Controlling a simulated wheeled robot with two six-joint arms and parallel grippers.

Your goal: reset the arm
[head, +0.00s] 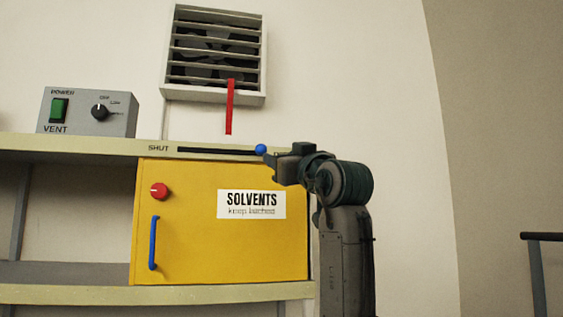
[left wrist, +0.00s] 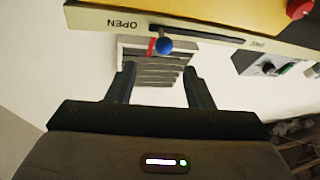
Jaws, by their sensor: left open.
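My left gripper (head: 273,162) is beside the blue ball knob (head: 261,150) in the head view. In the left wrist view, which is upside down, the gripper's two fingers (left wrist: 160,78) are apart. The blue knob (left wrist: 164,46) shows beyond the fingertips, with nothing held between them. The knob sits at the OPEN end of a dark slot (head: 215,151) in the shelf edge. The OPEN label (left wrist: 125,23) reads in the wrist view but is mostly hidden behind my gripper in the head view. My right gripper is in neither view.
A yellow solvents cabinet (head: 200,245) with a red knob (head: 159,191) and blue handle (head: 154,243) is under the shelf. A grey vent control box (head: 88,112) stands on the shelf. A slatted wall vent (head: 190,50) with a red strip (head: 230,108) is above.

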